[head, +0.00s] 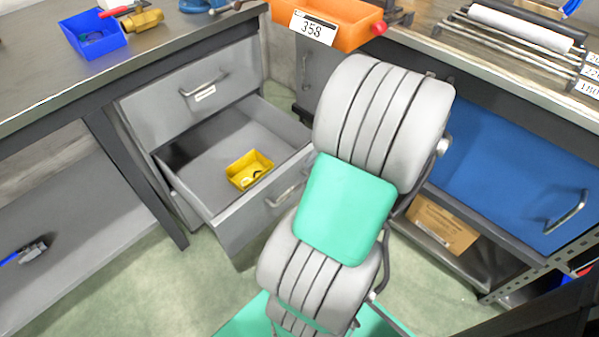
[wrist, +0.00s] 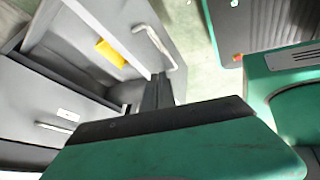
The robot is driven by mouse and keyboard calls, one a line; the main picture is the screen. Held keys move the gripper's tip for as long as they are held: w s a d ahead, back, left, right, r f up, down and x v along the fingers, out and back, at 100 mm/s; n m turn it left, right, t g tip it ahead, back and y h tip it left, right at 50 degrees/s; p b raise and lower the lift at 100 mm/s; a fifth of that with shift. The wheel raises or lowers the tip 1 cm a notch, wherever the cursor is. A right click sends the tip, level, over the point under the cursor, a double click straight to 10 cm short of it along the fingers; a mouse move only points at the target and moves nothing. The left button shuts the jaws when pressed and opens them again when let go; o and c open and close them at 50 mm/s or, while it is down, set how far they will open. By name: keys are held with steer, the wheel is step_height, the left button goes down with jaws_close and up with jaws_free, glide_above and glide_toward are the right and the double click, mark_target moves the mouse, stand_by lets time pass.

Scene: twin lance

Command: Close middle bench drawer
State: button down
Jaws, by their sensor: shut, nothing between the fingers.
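The middle bench drawer (head: 210,165) is pulled out of the grey bench unit in the head view, below a shut top drawer (head: 190,90). Its front and bar handle (head: 287,190) face the lower right. A yellow bin (head: 250,170) with small items lies inside it. In the wrist view the drawer's front panel (wrist: 118,22) and handle (wrist: 150,38) show at upper left. My gripper (wrist: 161,80) is shut and empty, its dark fingers close to the lower end of that handle; I cannot tell whether they touch. My arm hides the gripper in the head view.
A blue drawer (head: 520,180) with a handle is at right under another bench. A cardboard box (head: 440,222) sits on a shelf below it. An orange bin (head: 325,22) and a blue bin (head: 95,35) stand on the worktops. Green floor (head: 110,280) is clear before the drawer.

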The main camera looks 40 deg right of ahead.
steer(key=s+d+n+t, duration=0.1)
steer(key=s+d+n, duration=0.1)
steer(key=s+d, duration=0.15)
steer(key=b+x, duration=0.5)
steer(key=x, duration=0.6)
steer(key=shift+s+a, duration=0.15)
steer(key=shift+a, duration=0.05)
steer(key=w, duration=0.2)
steer(key=shift+w+r, duration=0.25)
steer(key=shift+w, duration=0.05)
steer(key=shift+w+r, duration=0.15)
steer(key=shift+w, duration=0.4)
steer(key=shift+w+d, duration=0.1)
